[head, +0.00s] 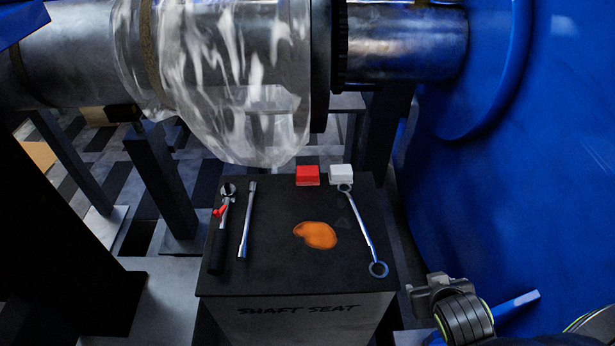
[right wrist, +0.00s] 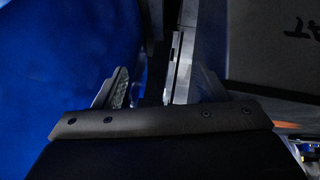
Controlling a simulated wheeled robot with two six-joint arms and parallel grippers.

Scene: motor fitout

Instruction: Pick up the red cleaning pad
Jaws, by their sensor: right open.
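The red cleaning pad (head: 307,176) lies at the back edge of the dark-topped stand marked "SHAFT SEAT" (head: 285,284) in the head view. A white pad (head: 341,174) lies just to its right. My right gripper (head: 428,285) is low at the right of the stand, apart from it and well away from the red pad. In the right wrist view its two fingers (right wrist: 147,90) are spread with nothing held between them. The red pad does not show in the right wrist view. My left gripper is not in view.
On the stand lie a ratchet-like tool (head: 221,228), a metal bar (head: 246,220), a long wrench (head: 363,231) and an orange puddle (head: 315,235). A plastic-wrapped shaft (head: 235,70) hangs above and behind. A large blue housing (head: 530,190) closes off the right.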

